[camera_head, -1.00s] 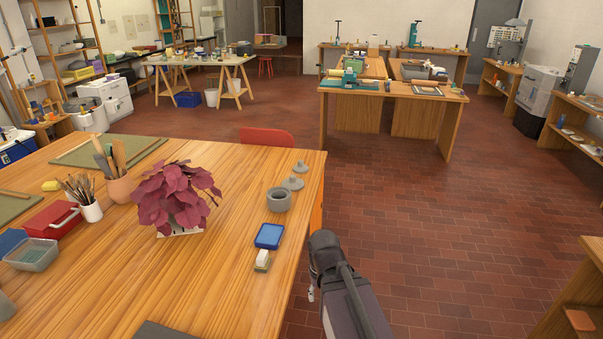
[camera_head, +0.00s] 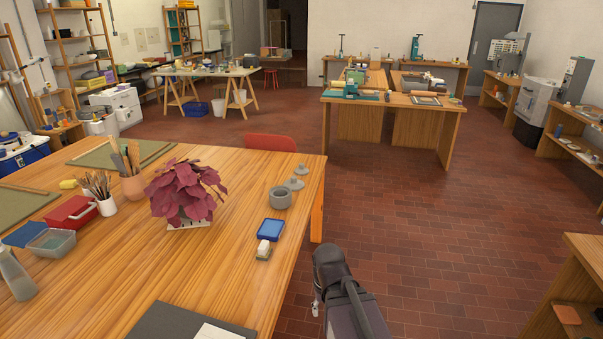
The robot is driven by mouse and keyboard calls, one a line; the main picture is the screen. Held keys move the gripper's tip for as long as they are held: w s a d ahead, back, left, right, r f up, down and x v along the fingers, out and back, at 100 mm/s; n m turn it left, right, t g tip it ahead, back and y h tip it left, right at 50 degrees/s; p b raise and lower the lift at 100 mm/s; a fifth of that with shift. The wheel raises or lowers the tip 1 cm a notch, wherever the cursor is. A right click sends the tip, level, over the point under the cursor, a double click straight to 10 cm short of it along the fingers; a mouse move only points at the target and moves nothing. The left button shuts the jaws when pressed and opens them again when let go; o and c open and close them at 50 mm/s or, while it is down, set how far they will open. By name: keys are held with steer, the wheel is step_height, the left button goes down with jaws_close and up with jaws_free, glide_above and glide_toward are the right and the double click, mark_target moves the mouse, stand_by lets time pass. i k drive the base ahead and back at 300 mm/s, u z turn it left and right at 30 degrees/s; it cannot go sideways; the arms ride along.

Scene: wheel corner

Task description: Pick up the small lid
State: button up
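Two small grey lids with knobs lie on the wooden table near its right edge. The farther lid (camera_head: 301,170) looks slightly smaller than the nearer lid (camera_head: 294,184). A round grey pot (camera_head: 280,197), open at the top, stands just in front of them. My dark arm reaches in from the bottom, right of the table. Only a small pale part of what seems to be my gripper (camera_head: 316,309) shows beside it, well short of the lids. The fingers are hidden, so their opening cannot be seen.
A red chair (camera_head: 270,142) stands behind the table. The tiled floor on the right is open, with a bench (camera_head: 570,290) at lower right.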

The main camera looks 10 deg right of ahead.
mark_target(300, 171)
steer(key=z, duration=0.5)
steer(key=i, duration=0.75)
steer(key=z, duration=0.9)
steer(key=i, duration=2.4)
steer(key=u, duration=1.05)
steer(key=i, duration=0.7)
steer(key=u, duration=0.35)
